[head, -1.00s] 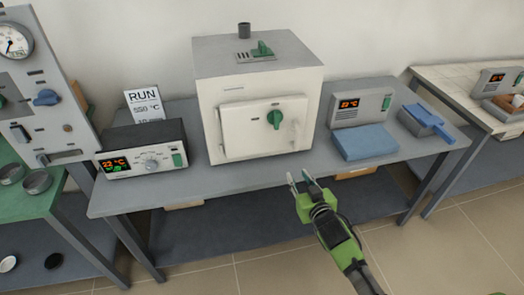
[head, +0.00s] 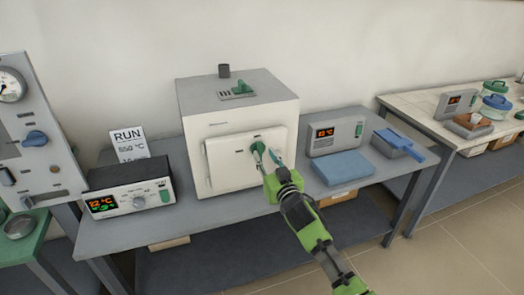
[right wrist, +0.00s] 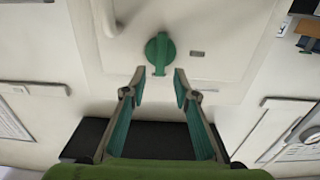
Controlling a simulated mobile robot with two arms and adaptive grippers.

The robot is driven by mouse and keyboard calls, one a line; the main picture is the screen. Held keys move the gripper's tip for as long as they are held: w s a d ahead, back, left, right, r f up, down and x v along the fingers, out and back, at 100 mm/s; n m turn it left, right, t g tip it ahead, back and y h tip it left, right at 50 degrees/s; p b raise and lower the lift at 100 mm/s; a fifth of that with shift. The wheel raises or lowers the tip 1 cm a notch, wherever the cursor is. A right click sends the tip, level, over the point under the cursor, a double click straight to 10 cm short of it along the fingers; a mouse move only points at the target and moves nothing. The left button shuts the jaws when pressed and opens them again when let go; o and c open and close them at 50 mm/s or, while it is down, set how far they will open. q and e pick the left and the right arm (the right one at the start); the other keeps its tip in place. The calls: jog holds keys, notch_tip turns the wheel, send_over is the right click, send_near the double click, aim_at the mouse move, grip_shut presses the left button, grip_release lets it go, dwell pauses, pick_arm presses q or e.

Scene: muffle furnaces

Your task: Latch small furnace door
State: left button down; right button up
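The small white furnace (head: 205,115) stands on the grey bench with its front door (head: 227,169) looking closed flat against the body. The green latch knob (head: 257,149) sits on the right part of the door; in the right wrist view the knob (right wrist: 160,50) shows whole, its grip bar upright. My right gripper (head: 267,156) is in front of the door at the knob. In the right wrist view the right gripper (right wrist: 160,75) is open, its two fingers apart on either side just short of the knob, with nothing between them. My left gripper is not in view.
A controller box (head: 128,188) with a lit display and a RUN sign (head: 128,144) stand left of the furnace. A grey display unit (head: 336,134), a blue pad (head: 343,167) and a tray with a blue scoop (head: 400,142) lie to its right. The bench front (head: 215,215) is clear.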

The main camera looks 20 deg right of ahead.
aim_at(261, 148)
jog(key=shift+w+a, duration=0.1)
jog(key=shift+w, duration=1.7)
grip_shut()
